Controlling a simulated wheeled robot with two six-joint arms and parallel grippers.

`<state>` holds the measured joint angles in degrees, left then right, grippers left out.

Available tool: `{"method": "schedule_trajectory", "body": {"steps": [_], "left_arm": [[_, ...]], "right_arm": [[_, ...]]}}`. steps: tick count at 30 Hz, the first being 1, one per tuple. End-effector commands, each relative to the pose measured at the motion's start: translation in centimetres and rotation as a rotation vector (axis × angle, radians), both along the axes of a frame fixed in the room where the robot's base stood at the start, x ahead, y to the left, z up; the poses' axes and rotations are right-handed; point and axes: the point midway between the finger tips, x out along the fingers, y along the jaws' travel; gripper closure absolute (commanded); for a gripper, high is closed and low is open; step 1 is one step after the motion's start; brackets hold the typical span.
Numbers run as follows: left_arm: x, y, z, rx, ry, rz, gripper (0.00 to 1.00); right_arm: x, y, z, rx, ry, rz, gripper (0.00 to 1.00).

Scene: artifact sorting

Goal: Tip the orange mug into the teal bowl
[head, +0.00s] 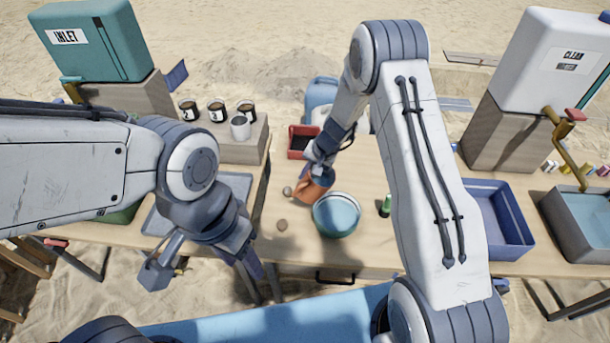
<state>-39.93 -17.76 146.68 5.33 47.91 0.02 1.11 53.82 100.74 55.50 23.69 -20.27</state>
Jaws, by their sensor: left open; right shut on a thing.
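The orange mug (308,191) is held tilted just up and left of the teal bowl (337,214), close to its rim. My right gripper (318,176) is shut on the mug; the fingers are partly hidden by the arm and the mug. The teal bowl sits on the wooden table near its front edge. I cannot make out anything inside it. My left gripper (165,264) is open and empty, left of the bowl, in front of the table's near edge.
A red bin (303,141) is behind the mug. A blue tray (505,213) is at the right, and several cups (240,127) stand on a block at the left.

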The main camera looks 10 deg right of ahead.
Motion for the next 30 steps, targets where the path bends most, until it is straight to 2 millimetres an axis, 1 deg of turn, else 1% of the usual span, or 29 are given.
{"method": "schedule_trajectory", "body": {"steps": [30], "left_arm": [[0.0, 0.0, -2.1, 0.0, 0.0, -0.001, 0.5]], "right_arm": [[0.1, 0.0, -0.1, 0.027, -0.02, -0.001, 1.0]]}}
